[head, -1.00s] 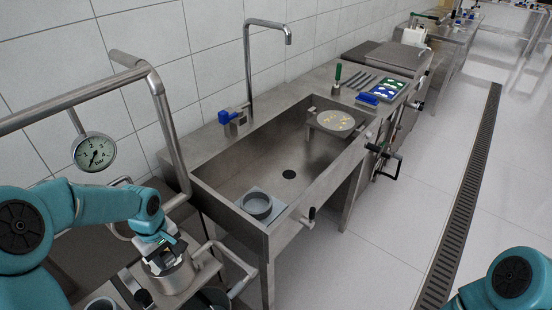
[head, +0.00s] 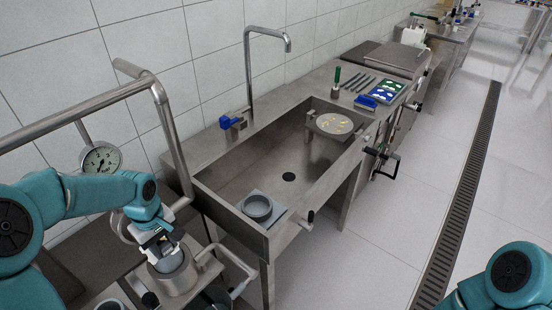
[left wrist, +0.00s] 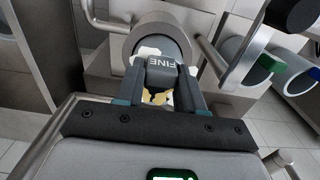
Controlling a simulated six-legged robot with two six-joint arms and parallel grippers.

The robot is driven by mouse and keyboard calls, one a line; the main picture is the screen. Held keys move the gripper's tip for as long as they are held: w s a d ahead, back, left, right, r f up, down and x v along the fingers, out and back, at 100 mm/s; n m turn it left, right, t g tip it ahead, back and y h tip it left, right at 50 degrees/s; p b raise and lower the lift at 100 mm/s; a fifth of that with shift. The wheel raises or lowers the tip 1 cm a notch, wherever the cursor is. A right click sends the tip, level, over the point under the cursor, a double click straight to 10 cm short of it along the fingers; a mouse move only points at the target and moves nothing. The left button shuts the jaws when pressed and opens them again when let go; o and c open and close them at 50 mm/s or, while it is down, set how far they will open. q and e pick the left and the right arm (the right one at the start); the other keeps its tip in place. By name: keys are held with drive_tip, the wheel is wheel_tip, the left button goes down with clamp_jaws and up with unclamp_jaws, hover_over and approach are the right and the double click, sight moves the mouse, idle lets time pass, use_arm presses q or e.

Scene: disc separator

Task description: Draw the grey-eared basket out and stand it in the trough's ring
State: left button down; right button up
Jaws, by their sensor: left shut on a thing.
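My left gripper (head: 160,247) is shut on a grey block marked FINE (left wrist: 163,73), the basket's grey ear. In the left wrist view the two fingers (left wrist: 161,88) sit on either side of it. Pale basket parts (left wrist: 183,53) and yellowish bits (left wrist: 157,97) show around and below the ear; most of the basket is hidden. A round steel pot (head: 178,278) is directly below the gripper in the head view; I cannot tell how far the basket is out of it. The grey ring (head: 257,207) stands empty on a square plate in the trough (head: 240,170). My right gripper is out of view.
A bent steel rail (head: 168,130) with a gauge (head: 101,158) stands beside my left arm. A tall tap (head: 250,70) rises behind the trough. A round sieve plate (head: 334,123) sits at its far end.

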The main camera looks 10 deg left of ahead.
use_arm(q)
drive_tip(key=shift+r+p, duration=1)
drive_tip(key=shift+r, duration=0.95)
